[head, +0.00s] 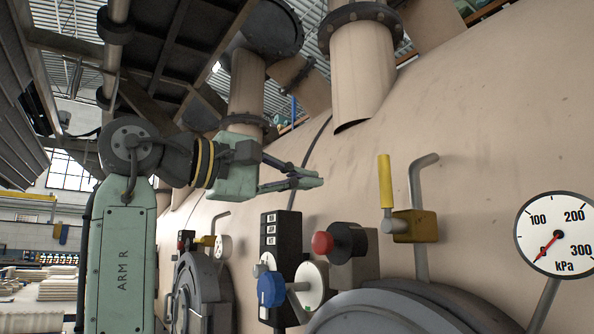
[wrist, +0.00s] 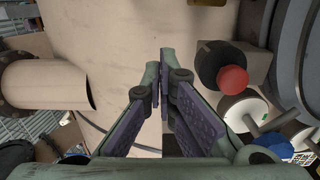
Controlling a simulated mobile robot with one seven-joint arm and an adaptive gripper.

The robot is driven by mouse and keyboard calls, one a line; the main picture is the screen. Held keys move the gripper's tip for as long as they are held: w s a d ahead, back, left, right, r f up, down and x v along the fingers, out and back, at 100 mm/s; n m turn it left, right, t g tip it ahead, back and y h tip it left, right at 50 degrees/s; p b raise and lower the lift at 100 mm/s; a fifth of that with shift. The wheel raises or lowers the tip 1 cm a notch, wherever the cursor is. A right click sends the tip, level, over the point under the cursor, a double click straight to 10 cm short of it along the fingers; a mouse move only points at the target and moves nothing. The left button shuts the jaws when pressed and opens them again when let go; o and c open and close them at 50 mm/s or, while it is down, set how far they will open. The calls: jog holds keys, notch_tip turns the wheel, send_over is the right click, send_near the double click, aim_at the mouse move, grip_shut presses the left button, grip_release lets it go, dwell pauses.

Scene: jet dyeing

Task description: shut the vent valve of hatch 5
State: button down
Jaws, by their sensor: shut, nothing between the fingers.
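A vent valve with a yellow lever (head: 385,182) and a brass-coloured body (head: 415,226) sits on a bent grey pipe at the right of the head view. Its lever points up, roughly along the pipe. It stands above a large round grey hatch (head: 400,312), cut off by the lower edge; I cannot read a hatch number. My gripper (head: 318,180) is shut and empty, left of the yellow lever and apart from it. In the wrist view my fingertips (wrist: 160,58) are together in front of the beige vessel wall, holding nothing.
A red knob (head: 323,243) on a black base and a blue knob (head: 271,290) lie below my gripper. The red knob also shows in the wrist view (wrist: 232,79). A pressure gauge (head: 554,235) is at right. A second hatch (head: 205,285) with its own yellow valve is further left.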

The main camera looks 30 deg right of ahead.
aim_at(385, 182)
jog(key=s+d+p, duration=0.2)
jog(key=s+d, duration=0.1)
jog(key=d, duration=0.4)
jog(key=shift+s, duration=0.35)
jog(key=shift+s+d, duration=0.1)
jog(key=shift+s, duration=0.1)
